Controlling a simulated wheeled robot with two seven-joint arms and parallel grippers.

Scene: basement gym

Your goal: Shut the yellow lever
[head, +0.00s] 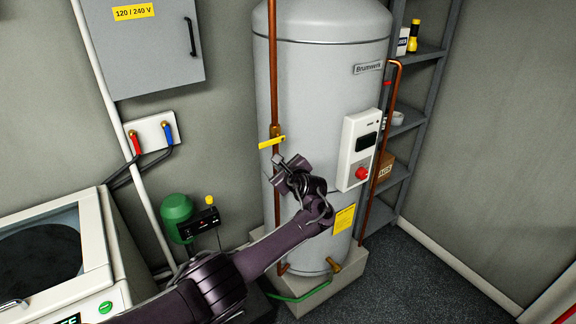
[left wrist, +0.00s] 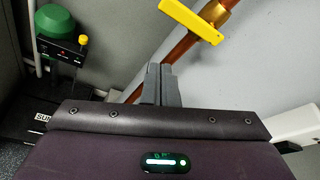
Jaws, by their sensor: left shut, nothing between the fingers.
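The yellow lever (head: 271,143) sits on a valve in the vertical copper pipe (head: 273,80), in front of the grey water heater. It points across the pipe, roughly level, in the head view. In the left wrist view the yellow lever (left wrist: 191,21) is at the top, to the right of centre, slanting across the pipe. My left gripper (head: 279,161) is just below the lever, apart from it as far as I can see. In the left wrist view its fingers (left wrist: 160,72) are together with nothing between them. My right gripper is not in view.
The tank (head: 325,70) fills the space behind, with a control box (head: 358,150) at its right. A green pump (head: 176,212) stands low at the left. A white washer (head: 105,262) is at the lower left, and a grey shelf (head: 420,100) at the right.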

